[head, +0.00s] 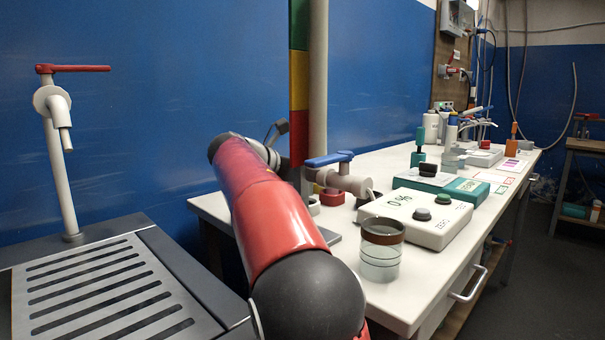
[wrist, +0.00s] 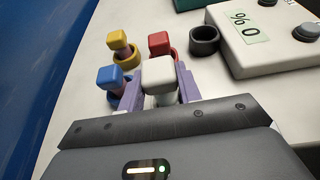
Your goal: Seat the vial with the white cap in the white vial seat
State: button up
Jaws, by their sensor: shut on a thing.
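The vial with the white cap (wrist: 159,72) stands between the two purple fingers of my gripper (wrist: 160,92) in the wrist view. The gripper is shut on it, with the cap above the fingertips. The vial's lower end is hidden, so I cannot tell whether it is in a seat or above one. I cannot make out the white seat in the wrist view.
Vials with blue (wrist: 108,75), yellow (wrist: 118,40) and red (wrist: 159,43) caps stand close around the held vial. A glass jar (head: 379,262) stands near the bench's front edge.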

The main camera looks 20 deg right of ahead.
jog(key=shift+f+p, duration=0.6)
jog(key=shift+f, duration=1.25)
dwell(3.1)
jog(key=o, duration=1.1)
jog(key=shift+c, duration=0.2)
